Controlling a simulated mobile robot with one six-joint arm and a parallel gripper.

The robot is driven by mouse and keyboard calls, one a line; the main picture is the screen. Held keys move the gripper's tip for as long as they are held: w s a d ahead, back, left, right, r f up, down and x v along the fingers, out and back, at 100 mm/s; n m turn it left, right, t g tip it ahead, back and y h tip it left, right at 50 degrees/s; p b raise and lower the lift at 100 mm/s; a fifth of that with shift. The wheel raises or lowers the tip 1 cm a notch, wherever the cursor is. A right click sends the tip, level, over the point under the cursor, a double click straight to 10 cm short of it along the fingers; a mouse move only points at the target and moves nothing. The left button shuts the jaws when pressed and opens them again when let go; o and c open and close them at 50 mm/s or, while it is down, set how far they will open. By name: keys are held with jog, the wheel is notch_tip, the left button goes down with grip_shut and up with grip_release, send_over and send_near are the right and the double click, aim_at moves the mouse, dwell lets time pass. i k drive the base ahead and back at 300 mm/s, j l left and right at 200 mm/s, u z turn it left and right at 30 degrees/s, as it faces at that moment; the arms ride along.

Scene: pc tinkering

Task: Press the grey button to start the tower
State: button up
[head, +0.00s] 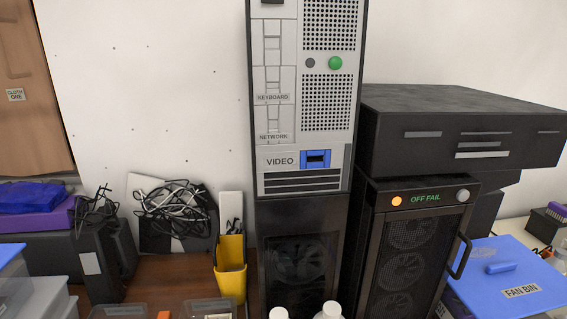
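A tall silver tower panel (325,170) stands in the middle of the head view, marked KEYBOARD, NETWORK and VIDEO. My gripper is not in view, and nothing covers these buttons.
A black box (450,110) rests above the black case. A black handle (461,256) sticks out at the case's right. Two white bottle tops (331,311) stand low in front. A yellow holder (231,270) and a blue FAN BIN lid (510,272) flank the towers.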

aim_at(462, 195)
jog(key=l+u, duration=0.15)
jog(key=l, duration=0.3)
jog(key=l+u, duration=0.2)
jog(key=l, duration=0.25)
jog(key=k+l+u, duration=0.15)
jog(key=l, duration=0.3)
jog(key=l+u, duration=0.15)
jog(key=l, duration=0.3)
jog(key=k+l+u, duration=0.2)
jog(key=l, duration=0.2)
jog(key=k+l+u, duration=0.15)
jog(key=l, duration=0.25)
jog(key=k+l+u, duration=0.15)
jog(key=l, duration=0.25)
jog(key=i, duration=0.05)
